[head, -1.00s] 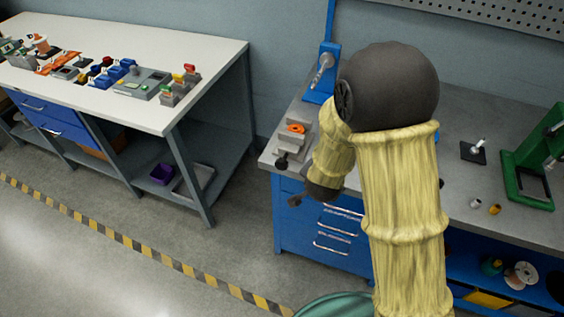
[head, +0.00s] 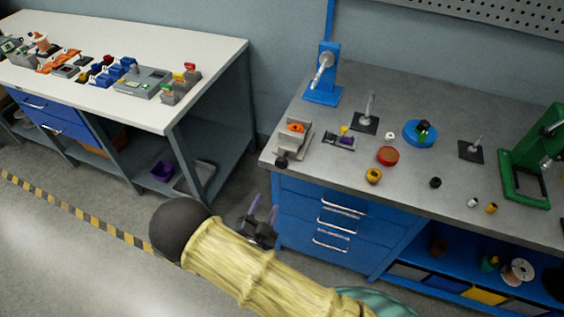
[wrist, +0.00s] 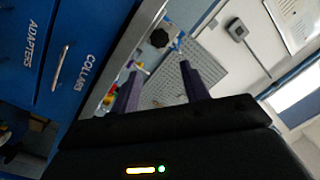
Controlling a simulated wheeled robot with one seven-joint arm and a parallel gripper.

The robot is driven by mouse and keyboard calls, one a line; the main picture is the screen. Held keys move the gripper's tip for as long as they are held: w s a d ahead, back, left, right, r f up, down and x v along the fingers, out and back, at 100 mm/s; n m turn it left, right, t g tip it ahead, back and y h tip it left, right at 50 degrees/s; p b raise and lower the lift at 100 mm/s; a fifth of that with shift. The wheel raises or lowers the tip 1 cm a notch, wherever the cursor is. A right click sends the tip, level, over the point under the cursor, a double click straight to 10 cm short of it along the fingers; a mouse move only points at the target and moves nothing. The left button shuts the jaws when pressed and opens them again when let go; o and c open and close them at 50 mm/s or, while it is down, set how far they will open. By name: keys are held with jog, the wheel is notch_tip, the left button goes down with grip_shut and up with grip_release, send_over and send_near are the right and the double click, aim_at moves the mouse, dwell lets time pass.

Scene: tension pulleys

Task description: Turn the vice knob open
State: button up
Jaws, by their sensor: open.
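The small grey vice (head: 291,141) sits at the front left corner of the grey bench top, with an orange part (head: 296,128) in it. Its black knob (head: 282,161) faces the bench's front edge. In the wrist view the dark lobed knob (wrist: 160,38) shows beyond the fingertips, near the bench edge. My gripper (head: 263,212) is open and empty, with two purple fingers pointing up. It is in front of the blue drawers, below the knob and apart from it. The fingers also show in the wrist view (wrist: 161,68).
The grey bench (head: 350,85) carries a blue stand (head: 323,75), a blue disc (head: 420,133), a red round part (head: 388,156) and a green press (head: 530,160). Drawer handles (head: 338,228) stick out below. A white table (head: 215,55) stands left across a floor gap.

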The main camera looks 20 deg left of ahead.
aim_at(281, 166)
jog(key=shift+w, duration=0.15)
jog(key=w+p, duration=0.5)
jog(key=w, duration=1.2)
jog(key=shift+w+a, duration=0.1)
jog(key=c, duration=0.7)
jog(key=shift+f+n+b, duration=0.1)
jog(key=shift+n+b, duration=0.3)
